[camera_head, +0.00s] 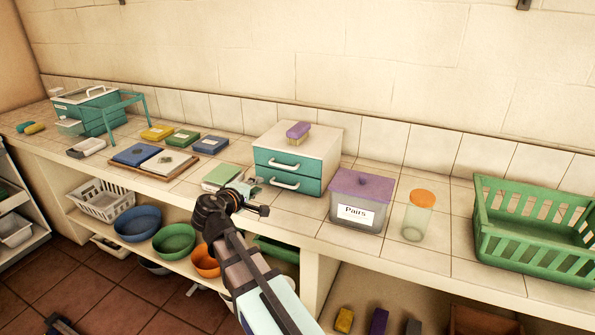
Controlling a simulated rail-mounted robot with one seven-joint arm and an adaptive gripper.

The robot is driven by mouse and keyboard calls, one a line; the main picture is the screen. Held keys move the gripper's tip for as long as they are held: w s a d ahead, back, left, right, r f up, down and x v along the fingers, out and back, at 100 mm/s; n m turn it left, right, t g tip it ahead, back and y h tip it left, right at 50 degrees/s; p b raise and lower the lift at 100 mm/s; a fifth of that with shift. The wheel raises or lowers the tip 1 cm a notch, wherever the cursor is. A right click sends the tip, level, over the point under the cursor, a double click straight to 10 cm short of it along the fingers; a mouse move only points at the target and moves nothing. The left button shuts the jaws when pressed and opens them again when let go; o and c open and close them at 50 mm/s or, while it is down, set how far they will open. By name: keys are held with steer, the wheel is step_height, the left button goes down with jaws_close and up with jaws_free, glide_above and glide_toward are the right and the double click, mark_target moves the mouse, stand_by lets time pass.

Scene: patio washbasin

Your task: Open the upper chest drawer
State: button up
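A small white chest (316,141) stands on the tiled counter. Its teal upper drawer (308,172) has a white bar handle (284,165) and appears closed. The teal lower drawer (308,188) below it also has a white handle (284,185) and appears closed. My gripper (262,198) is in front of and slightly left of the chest, near the counter's front edge. Its fingers look spread apart with nothing between them. It appears apart from both handles.
A purple-topped brush (298,132) rests on the chest. A purple-lidded "Pairs" box (348,204) and an orange-lidded jar (417,217) stand to the right. A green basket (528,252) stands far right.

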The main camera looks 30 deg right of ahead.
mark_target(281, 166)
steer(key=shift+n+h, duration=0.3)
steer(key=shift+n, duration=0.2)
steer(key=p+x, duration=0.1)
steer(key=x, duration=0.5)
steer(key=r+p+x, duration=0.1)
steer(key=x, duration=0.4)
steer(key=p+x, duration=0.1)
steer(key=x, duration=0.5)
steer(key=shift+w+d+r, duration=0.15)
steer(key=shift+w+d, duration=0.1)
steer(key=shift+w, duration=0.2)
jaws_close()
